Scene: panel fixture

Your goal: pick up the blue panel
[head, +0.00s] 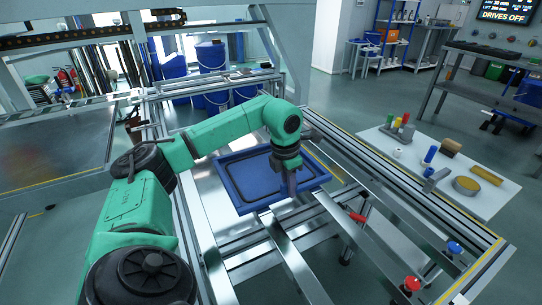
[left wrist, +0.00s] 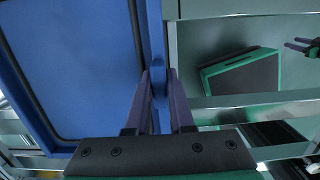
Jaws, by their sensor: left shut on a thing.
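The blue panel (head: 236,181) is a flat rectangular tray-like piece with a raised rim and a dark inner groove. It lies over the metal rails of the fixture in the head view; I cannot tell whether it touches them. My left gripper (head: 289,190) points down at the panel's near right edge and is shut on it. In the left wrist view the fingers (left wrist: 159,85) close on the blue rim, and the panel (left wrist: 75,55) fills the left side. What looks like my right gripper (left wrist: 299,45) shows small at the right edge, fingers apart and empty.
Metal rails (head: 285,245) run under and around the panel. A red-handled clamp (head: 357,217) and red (head: 411,284) and blue (head: 454,247) knobs stand on the near right side. A white side table (head: 410,160) with small parts is at the right.

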